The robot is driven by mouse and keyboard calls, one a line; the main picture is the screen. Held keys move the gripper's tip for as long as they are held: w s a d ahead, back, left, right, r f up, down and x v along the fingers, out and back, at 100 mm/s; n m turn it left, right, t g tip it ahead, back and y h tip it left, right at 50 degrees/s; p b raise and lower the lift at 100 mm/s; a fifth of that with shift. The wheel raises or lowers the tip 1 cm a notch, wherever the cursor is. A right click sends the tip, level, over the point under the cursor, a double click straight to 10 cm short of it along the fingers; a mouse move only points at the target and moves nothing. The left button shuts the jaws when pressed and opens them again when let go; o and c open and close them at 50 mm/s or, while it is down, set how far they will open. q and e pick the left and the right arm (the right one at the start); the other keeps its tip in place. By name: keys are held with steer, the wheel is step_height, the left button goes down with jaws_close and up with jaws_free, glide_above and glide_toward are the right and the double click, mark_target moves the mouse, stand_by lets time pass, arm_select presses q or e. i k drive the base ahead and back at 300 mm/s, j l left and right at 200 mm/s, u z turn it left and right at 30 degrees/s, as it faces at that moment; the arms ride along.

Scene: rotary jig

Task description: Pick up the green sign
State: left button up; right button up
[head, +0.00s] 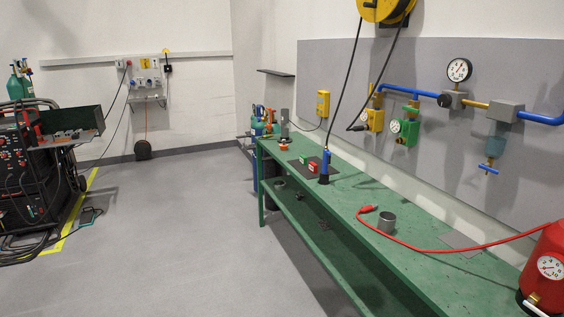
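A small green block-like item (304,160) with a light mark on it stands on a dark mat (294,164) toward the far end of the green workbench (350,204). It may be the green sign, but it is too small to read. A similar red item (313,167) stands just to its right and nearer. Neither of my grippers shows in the head view.
A blue-handled tool (325,163) on a hanging black cable stands right of the mat. A metal cup (387,223) and a red hose (440,250) lie nearer, with a red tank (546,270) at right. The grey floor (180,235) left of the bench is clear.

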mark_target(303, 160)
steer(key=i+u, duration=0.1)
steer(key=i, duration=1.85)
